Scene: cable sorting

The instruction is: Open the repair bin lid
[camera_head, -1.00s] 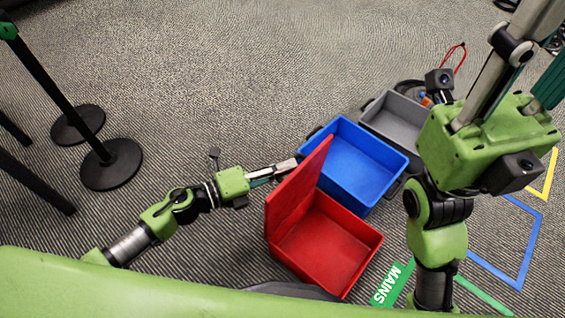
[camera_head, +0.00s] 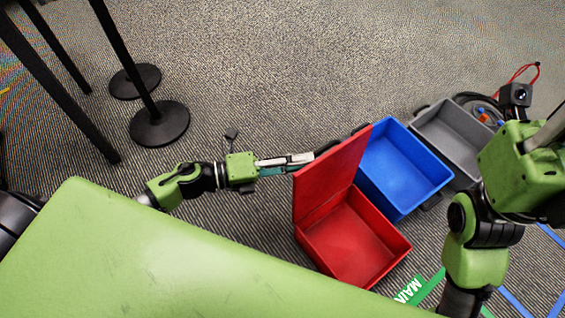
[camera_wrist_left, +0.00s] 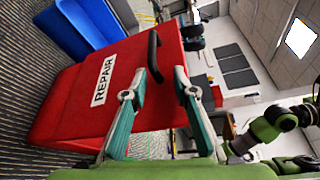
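The red repair bin (camera_head: 352,240) stands on the carpet with its lid (camera_head: 335,175) raised steeply and its inside empty. My left gripper (camera_head: 303,159) is beside the lid's outer face, at its upper left. In the left wrist view, the lid (camera_wrist_left: 125,100) carries a white "REPAIR" label (camera_wrist_left: 103,81) and a black handle (camera_wrist_left: 153,52). The left gripper's fingers (camera_wrist_left: 162,76) are apart there, with the handle's lower end near or between the tips; contact is unclear. My right gripper (camera_head: 552,125) is cut off at the right edge.
An open blue bin (camera_head: 405,168) adjoins the red one, and an open grey bin (camera_head: 455,138) stands beyond it with cables (camera_head: 482,103) behind. Black barrier posts (camera_head: 158,122) stand at the upper left. The carpet between posts and bins is mostly clear.

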